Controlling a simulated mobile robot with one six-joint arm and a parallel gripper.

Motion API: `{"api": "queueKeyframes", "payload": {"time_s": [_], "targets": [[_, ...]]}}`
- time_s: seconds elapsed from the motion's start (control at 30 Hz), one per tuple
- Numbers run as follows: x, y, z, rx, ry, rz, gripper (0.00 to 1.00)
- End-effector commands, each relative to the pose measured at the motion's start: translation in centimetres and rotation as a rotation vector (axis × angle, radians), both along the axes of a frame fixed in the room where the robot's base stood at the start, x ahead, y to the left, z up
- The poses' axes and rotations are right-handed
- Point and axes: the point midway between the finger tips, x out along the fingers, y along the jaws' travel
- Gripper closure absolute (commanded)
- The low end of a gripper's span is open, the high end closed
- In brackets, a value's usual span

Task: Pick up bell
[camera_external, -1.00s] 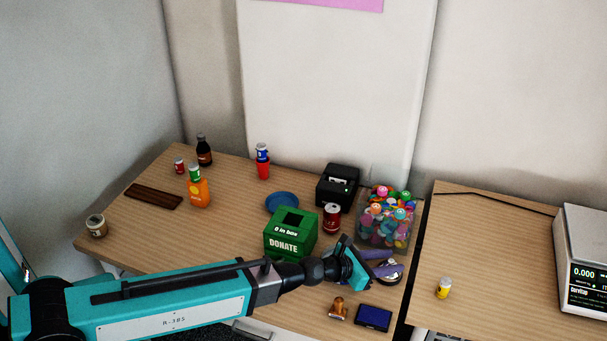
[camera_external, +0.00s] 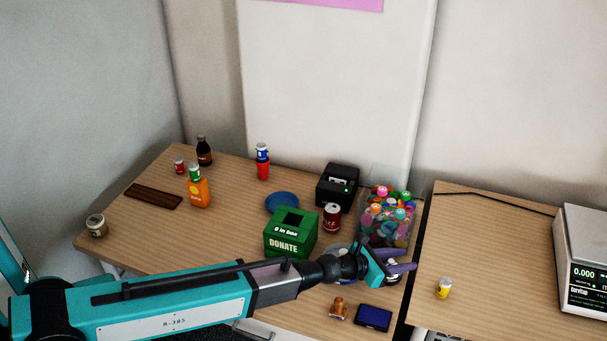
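The bell (camera_external: 393,279) is a small silver, rounded thing near the right edge of the left table, in front of the clear box of colourful figures. It is mostly hidden by my gripper.
The clear box of figures (camera_external: 384,232) stands just behind my gripper. A green donate box (camera_external: 284,243) and a red can (camera_external: 332,217) are to its left. A wooden stamp (camera_external: 338,308) and a blue ink pad (camera_external: 373,317) lie in front. A gap separates the right table (camera_external: 490,270).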

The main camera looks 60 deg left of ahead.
Motion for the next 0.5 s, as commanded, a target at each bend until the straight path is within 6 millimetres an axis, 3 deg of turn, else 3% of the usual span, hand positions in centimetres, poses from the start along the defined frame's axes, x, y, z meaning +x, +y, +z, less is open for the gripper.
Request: {"api": "queueKeyframes", "payload": {"time_s": [0.37, 0.5], "targets": [[-0.02, 0.01, 0.0, 0.0, 0.0, 0.0, 0.64], [-0.02, 0.01, 0.01, 0.0, 0.0, 0.0, 0.84]]}}
